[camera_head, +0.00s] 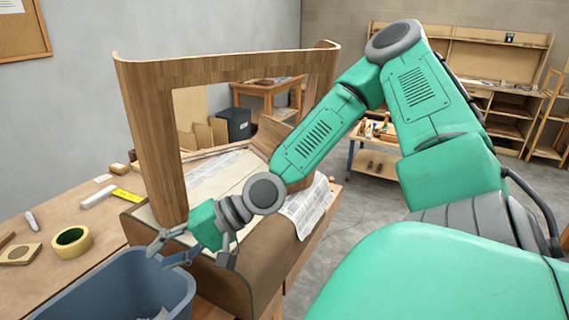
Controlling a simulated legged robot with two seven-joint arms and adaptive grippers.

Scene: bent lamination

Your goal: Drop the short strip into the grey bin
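The grey bin (185,284) stands at the lower left, a blue-grey open tub cut off by the bottom edge of the picture. My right gripper (158,257) is over the bin's far rim, its fingers spread apart with nothing visible between them. A small pale piece (164,314) shows inside the bin at the picture's bottom edge; it is too cut off to tell whether it is the short strip. My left gripper is out of view.
A bent wooden lamination (153,130) stands upright on a curved form (250,268) behind my gripper. Newspaper (306,208) lies on the form. A yellow tape roll (72,242) and small wood pieces lie on the bench (55,205) at left.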

